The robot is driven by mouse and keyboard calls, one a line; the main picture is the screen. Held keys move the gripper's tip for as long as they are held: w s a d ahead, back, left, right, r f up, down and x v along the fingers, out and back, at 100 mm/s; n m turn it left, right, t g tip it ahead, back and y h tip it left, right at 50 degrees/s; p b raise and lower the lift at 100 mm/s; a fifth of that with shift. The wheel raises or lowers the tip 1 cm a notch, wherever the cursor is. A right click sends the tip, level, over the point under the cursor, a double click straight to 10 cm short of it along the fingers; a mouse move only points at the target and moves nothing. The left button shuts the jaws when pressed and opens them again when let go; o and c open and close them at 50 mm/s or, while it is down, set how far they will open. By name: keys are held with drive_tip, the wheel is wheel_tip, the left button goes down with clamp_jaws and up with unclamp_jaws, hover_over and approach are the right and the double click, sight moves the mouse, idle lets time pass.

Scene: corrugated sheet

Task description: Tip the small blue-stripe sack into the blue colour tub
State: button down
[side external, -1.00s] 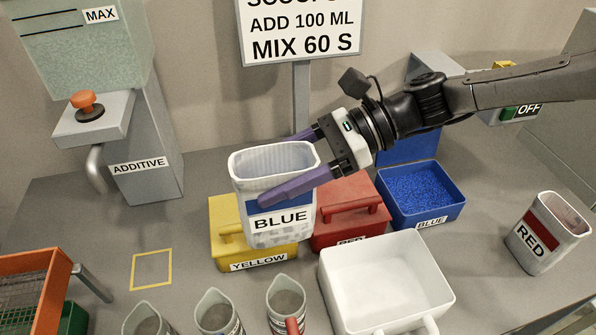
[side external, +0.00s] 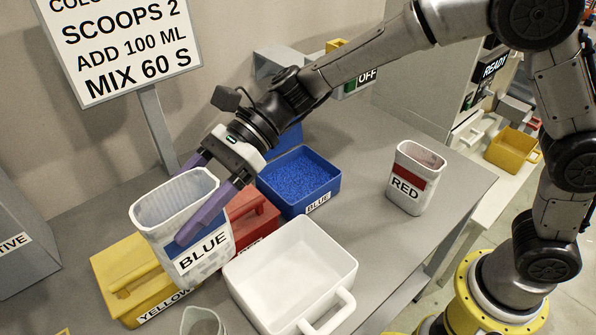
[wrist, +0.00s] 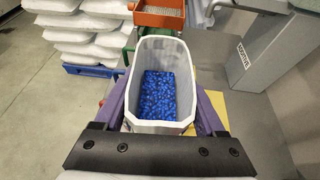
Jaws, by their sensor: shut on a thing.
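The small blue-stripe sack (side external: 200,262) is a white, open-topped container with a blue band and a BLUE label. My gripper (side external: 186,206) is shut on it, with purple fingers along two opposite sides. The sack is nearly upright, raised above the yellow tub. In the wrist view the sack (wrist: 160,57) shows blue pellets (wrist: 158,95) in its bottom. The blue colour tub (side external: 328,190), labelled BLUE, stands behind and to the right of the sack and holds blue granules (side external: 298,177). The sack is apart from this tub.
A lidded yellow tub (side external: 115,270) and a red tub (side external: 262,222) stand near the held sack. A white empty container with a handle (side external: 285,270) is in front of the blue tub. The RED sack (side external: 415,182) stands to the right. Bare table lies around it.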

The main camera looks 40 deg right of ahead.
drive_tip(key=w+d+r+m+t+h, duration=0.1)
drive_tip(key=d+m+t, duration=0.4)
drive_tip(key=d, duration=1.6)
drive_tip(key=w+d+r+m+t+h, duration=0.1)
drive_tip(key=d+m+t, duration=0.3)
drive_tip(key=d, duration=1.7)
drive_tip(key=shift+w+d+m+t+h, duration=0.3)
drive_tip(key=shift+m+t+h, duration=0.1)
drive_tip(key=shift+t+h, duration=0.45)
drive_tip(key=w+a+f+g+h, duration=0.4)
drive_tip(key=f+g+h, duration=0.1)
drive_tip(key=f, duration=0.1)
drive_tip(key=shift+w+a+f+g+h, duration=0.25)
drive_tip(key=shift+a+f+g+h, duration=0.05)
drive_tip(key=shift+f+g+h, duration=0.1)
